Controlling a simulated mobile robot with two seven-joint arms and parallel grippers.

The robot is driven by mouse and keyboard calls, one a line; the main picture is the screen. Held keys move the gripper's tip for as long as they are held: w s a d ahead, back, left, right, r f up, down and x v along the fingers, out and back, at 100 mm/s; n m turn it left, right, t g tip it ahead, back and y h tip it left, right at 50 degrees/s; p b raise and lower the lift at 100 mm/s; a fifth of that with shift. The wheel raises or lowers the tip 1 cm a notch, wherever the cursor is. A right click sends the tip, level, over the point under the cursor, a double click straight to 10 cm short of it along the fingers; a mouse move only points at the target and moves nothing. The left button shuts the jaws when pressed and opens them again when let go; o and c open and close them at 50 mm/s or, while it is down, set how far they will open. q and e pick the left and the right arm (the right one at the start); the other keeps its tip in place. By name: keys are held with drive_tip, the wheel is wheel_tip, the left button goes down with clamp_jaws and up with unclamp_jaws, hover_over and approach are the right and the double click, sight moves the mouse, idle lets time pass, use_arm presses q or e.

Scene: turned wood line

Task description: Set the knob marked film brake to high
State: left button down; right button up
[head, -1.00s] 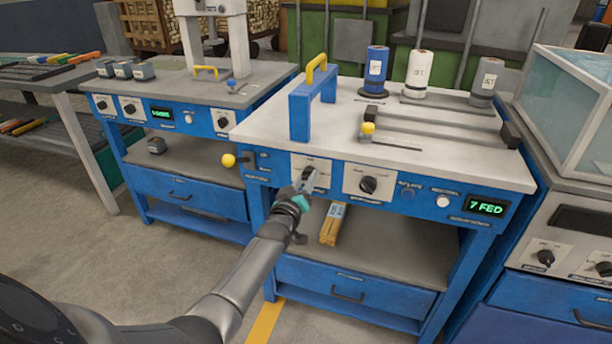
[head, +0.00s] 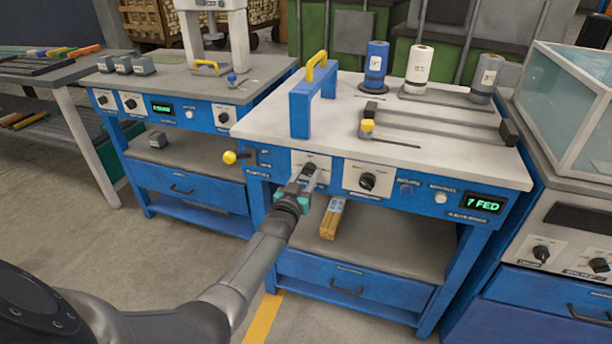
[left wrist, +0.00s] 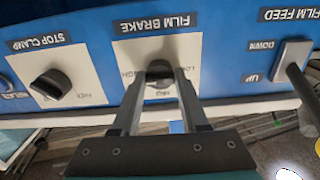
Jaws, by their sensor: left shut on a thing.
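The film brake knob (left wrist: 160,70) is dark and round on a white plate, upside down in the left wrist view. Its plate reads FILM BRAKE, with LOW, MED and partly covered HIGH marks around the knob. My left gripper (left wrist: 160,85) has one finger on each side of the knob and is shut on it. The fingers hide part of the knob, so I cannot tell where it points. In the head view the left gripper (head: 312,174) reaches the knob (head: 309,166) on the blue bench front. My right gripper is not in view.
The stop clamp knob (head: 368,182) sits just right of the film brake. The film feed lever with a yellow ball (head: 230,157) sticks out at the left. A green display (head: 485,204) reads 7 FED. A wooden bundle (head: 332,219) lies on the shelf below.

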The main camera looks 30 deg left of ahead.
use_arm(q)
drive_tip(key=shift+r, duration=0.15)
drive_tip(key=shift+c, duration=2.1)
unclamp_jaws()
drive_tip(key=shift+s, duration=0.1)
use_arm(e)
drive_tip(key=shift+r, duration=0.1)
use_arm(q)
drive_tip(key=shift+s+d, duration=0.1)
drive_tip(key=shift+s, duration=0.1)
drive_tip(key=p+v, duration=0.6)
drive_tip(key=v, duration=0.8)
drive_tip(key=shift+s, duration=0.3)
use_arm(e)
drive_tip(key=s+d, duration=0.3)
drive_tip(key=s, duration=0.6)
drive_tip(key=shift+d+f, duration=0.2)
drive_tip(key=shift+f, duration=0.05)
